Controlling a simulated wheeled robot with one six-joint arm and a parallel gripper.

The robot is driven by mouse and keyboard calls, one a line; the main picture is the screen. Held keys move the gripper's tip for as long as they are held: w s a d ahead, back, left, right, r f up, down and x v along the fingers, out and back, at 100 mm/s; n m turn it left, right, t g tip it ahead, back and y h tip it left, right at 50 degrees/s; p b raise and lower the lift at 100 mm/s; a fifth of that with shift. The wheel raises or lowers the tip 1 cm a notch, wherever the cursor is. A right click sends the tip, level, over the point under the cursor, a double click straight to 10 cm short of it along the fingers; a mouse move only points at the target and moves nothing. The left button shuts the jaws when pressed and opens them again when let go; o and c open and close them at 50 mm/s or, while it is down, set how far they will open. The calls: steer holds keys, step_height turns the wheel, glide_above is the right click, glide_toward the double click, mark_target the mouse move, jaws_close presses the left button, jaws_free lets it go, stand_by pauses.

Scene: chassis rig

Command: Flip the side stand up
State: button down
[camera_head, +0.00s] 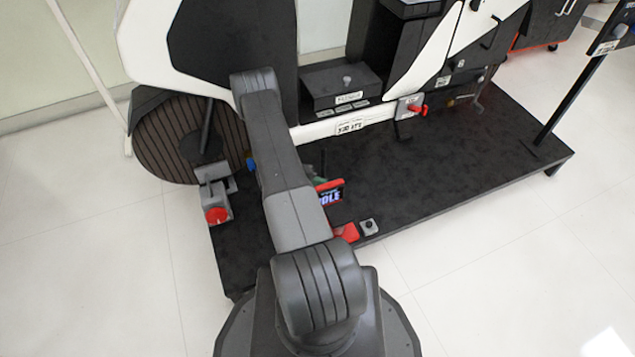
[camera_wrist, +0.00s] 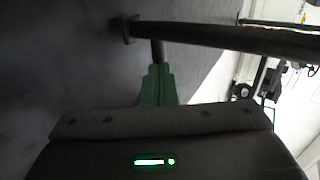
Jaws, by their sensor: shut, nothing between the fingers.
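In the wrist view, my gripper (camera_wrist: 158,82) shows its green fingers close together, with nothing seen between them. A dark bar (camera_wrist: 225,36) crosses the upper part of that view, and a short dark post drops from it to just beyond the fingertips. This bar may be the side stand, but I cannot tell for sure. Whether the fingertips touch the post is unclear. In the head view, my arm covers most of the area low beside the vehicle, and only a sliver of green shows near the arm. The side stand cannot be made out there.
The white and black vehicle (camera_head: 152,40) stands on a black platform (camera_head: 450,165), with its wheel (camera_head: 160,140) at left. A red-and-grey block (camera_head: 217,214) sits near the platform's left edge. A small sign (camera_head: 331,196) and a red part (camera_head: 347,232) lie beside my arm.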

steer(key=shift+d+f, duration=0.1)
steer(key=shift+w+d+f+h+b, duration=0.3)
steer(key=shift+d+h+b, duration=0.3)
steer(key=shift+b, duration=0.5)
steer(key=shift+t, duration=0.3)
steer(key=shift+w+d+r+b, duration=0.1)
steer(key=shift+w+d+b, duration=0.35)
steer(key=shift+d, duration=0.35)
steer(key=shift+w+d+r+b, duration=0.2)
steer(key=shift+d+b, duration=0.35)
steer(key=shift+d, duration=0.3)
steer(key=shift+w+d+r+b, duration=0.1)
steer(key=shift+w+d+b, duration=0.35)
steer(key=shift+d, duration=0.35)
steer(key=shift+w+d+r+h+b, duration=0.1)
steer(key=shift+d+h+b, duration=0.2)
steer(key=shift+d+h, duration=0.1)
steer(key=shift+w+d+r+h+b, duration=0.1)
steer(key=shift+d+h+b, duration=0.2)
steer(key=shift+d+h, duration=0.1)
steer(key=p+v, duration=0.4)
steer(key=v, duration=1)
steer(key=shift+s+t, duration=0.15)
steer(key=shift+t, duration=0.15)
